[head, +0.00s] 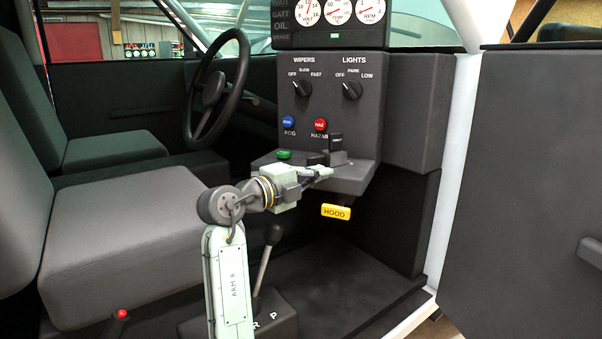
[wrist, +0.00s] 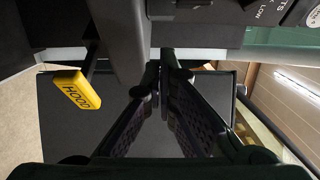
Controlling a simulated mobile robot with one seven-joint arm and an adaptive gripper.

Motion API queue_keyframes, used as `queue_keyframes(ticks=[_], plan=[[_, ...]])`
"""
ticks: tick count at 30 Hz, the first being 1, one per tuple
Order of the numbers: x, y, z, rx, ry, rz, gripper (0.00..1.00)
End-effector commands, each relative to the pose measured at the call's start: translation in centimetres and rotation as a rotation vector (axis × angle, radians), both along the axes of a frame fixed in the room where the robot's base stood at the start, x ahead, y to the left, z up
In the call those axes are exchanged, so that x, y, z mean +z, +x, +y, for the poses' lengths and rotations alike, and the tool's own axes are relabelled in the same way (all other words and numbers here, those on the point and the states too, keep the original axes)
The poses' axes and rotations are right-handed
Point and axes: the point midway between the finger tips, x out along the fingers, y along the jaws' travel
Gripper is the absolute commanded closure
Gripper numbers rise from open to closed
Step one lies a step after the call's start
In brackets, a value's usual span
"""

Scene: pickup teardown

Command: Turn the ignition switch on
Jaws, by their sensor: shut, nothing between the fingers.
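A black upright switch (head: 336,145) with a small label stands on the dash shelf, right of the green button. The label is too small to read surely, so I cannot confirm it is the ignition switch. My gripper (head: 326,172) is shut and empty at the shelf's front edge, just below and in front of this switch. I cannot tell whether it touches the shelf or the switch. In the wrist view my gripper (wrist: 165,72) has its fingertips together under a dark block at the top of the picture.
A yellow HOOD handle (head: 336,212) hangs below the shelf, left of my fingers in the wrist view (wrist: 77,90). A green button (head: 284,155), blue FOG button (head: 288,122), red HAZARD button (head: 320,125) and two knobs are near. The steering wheel (head: 215,92) and gear lever (head: 267,255) stand leftward.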

Motion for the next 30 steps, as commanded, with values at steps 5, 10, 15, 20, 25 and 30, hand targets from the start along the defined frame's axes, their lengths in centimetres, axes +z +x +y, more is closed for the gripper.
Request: queue_keyframes(ticks=[5,10,15,20,25,30], plan=[[0.4,2.7,-0.5,0.002,-0.004,0.003,1.0],[0.2,4.3,0.4,0.001,-0.002,0.004,1.0],[0.0,4.8,0.8,0.0,-0.002,0.001,1.0],[0.0,4.8,0.8,0.001,-0.001,0.0,1.0],[-0.1,4.8,0.9,0.001,-0.001,0.0,1.0],[-0.4,5.3,1.5,0.001,-0.001,0.0,1.0]])
